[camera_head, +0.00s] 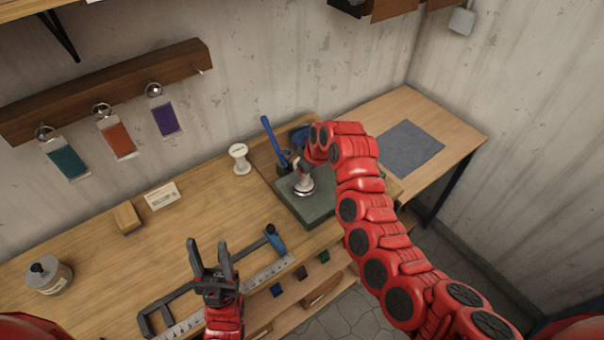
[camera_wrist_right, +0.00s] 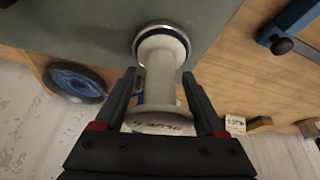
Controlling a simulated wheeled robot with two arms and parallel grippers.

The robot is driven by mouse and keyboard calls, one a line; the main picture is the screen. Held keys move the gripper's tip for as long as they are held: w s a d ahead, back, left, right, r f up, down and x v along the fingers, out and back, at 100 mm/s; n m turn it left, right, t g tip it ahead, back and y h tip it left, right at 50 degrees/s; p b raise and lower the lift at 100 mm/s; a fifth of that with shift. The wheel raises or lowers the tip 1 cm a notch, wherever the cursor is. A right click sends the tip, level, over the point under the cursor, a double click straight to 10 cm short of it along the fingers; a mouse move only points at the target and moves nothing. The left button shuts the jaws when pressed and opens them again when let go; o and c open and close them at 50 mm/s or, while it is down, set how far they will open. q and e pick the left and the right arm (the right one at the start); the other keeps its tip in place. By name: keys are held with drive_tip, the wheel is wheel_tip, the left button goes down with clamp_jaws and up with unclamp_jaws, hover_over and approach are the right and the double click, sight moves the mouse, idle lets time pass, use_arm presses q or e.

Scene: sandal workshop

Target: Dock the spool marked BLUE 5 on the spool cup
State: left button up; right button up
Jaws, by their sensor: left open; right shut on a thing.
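A pale spool (camera_wrist_right: 162,75) stands between the fingers of my right gripper (camera_wrist_right: 160,100) in the right wrist view. Lettering on its near flange seems to read BLUE 5. Its far end is at the round metal spool cup (camera_wrist_right: 137,45), looking in line with it; whether it is fully seated I cannot tell. In the head view the cup (camera_head: 303,191) is on a dark green board, with the spool (camera_head: 306,180) above it, partly hidden by my right gripper (camera_head: 303,166). My left gripper (camera_head: 211,243) is open and empty above the bench front.
A second white spool (camera_head: 239,158) stands left of the green board (camera_head: 318,209).

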drive_tip(key=shift+f+b, duration=0.6)
idle(0.6)
drive_tip(key=o, duration=1.1)
